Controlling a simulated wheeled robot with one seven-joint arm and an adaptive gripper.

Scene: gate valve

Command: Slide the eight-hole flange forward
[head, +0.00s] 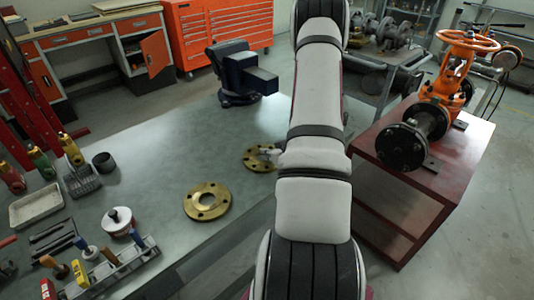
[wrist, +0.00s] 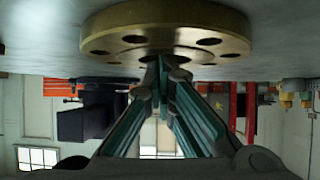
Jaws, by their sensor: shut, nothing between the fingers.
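A brass flange with several holes (head: 254,164) lies flat on the grey bench top, partly hidden by my arm in the head view. The same kind of flange fills the top of the wrist view (wrist: 150,24), which looks upside down. My gripper (wrist: 166,64) is shut and empty, its fingertips at the flange's rim; I cannot tell if they touch it. In the head view my gripper (head: 268,152) shows only as a small grey tip over the flange. A second brass flange (head: 190,203) with fewer, larger holes lies nearer on the bench.
A dark vise (head: 238,72) stands on the bench beyond the flanges. Tools, bottles and trays crowd the bench's left side. An orange gate valve (head: 445,90) sits on a red cart (head: 395,190) at right. Bare bench (head: 165,150) lies left of the flanges.

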